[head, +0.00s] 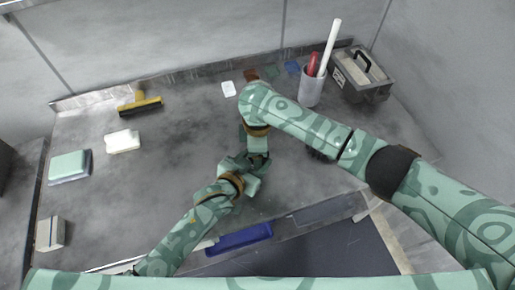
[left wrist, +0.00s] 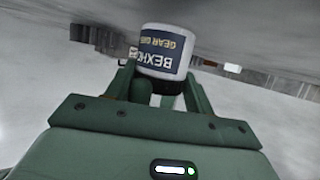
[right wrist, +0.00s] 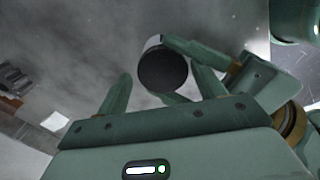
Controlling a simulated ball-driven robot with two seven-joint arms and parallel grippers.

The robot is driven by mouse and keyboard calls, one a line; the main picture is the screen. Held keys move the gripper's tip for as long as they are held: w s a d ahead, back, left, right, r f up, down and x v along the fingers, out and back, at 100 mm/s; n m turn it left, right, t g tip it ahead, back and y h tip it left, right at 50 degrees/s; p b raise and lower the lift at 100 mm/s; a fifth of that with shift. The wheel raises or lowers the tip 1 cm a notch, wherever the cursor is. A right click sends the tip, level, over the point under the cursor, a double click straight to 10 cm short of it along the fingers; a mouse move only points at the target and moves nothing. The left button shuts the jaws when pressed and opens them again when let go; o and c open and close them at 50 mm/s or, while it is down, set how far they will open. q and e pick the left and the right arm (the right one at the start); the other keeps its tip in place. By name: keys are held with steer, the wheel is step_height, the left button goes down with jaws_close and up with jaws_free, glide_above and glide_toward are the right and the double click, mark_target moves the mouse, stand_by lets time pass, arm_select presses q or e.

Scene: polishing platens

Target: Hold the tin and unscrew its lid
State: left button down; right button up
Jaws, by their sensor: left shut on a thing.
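The tin shows in the left wrist view (left wrist: 163,52) as a white can with a dark blue label, its lettering upside down. My left gripper (left wrist: 161,76) is shut on it, one finger on each side. In the right wrist view the tin's dark round lid (right wrist: 162,69) faces the camera, with a sliver of white wall beside it. My right gripper (right wrist: 163,80) is open, its fingers spread to either side of the lid; I cannot tell whether they touch it. In the head view the two grippers meet mid-table and hide the tin.
A blue tray (head: 239,238) lies at the table's front edge. A yellow-handled brush (head: 141,106), a white block (head: 123,141) and a green-topped block (head: 69,166) lie on the left. A grey cup (head: 312,87) and a toolbox (head: 361,76) stand at the back right.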

steer(key=shift+s+f, duration=0.1)
step_height(320, 180, up, 4)
steer(key=shift+f, duration=0.1)
steer(key=shift+r, duration=0.3)
steer(key=shift+c, duration=0.8)
steer(key=shift+r, duration=0.1)
steer(key=shift+c, duration=0.5)
steer(key=m, duration=0.1)
steer(key=r+m, duration=0.1)
steer(key=shift+a+m, duration=0.1)
steer(key=shift+m, duration=0.3)
step_height(320, 180, up, 2)
steer(key=m, duration=0.6)
steer(key=shift+r, duration=0.1)
steer(key=shift+m, duration=0.5)
step_height(320, 180, down, 8)
steer(key=shift+r, duration=0.1)
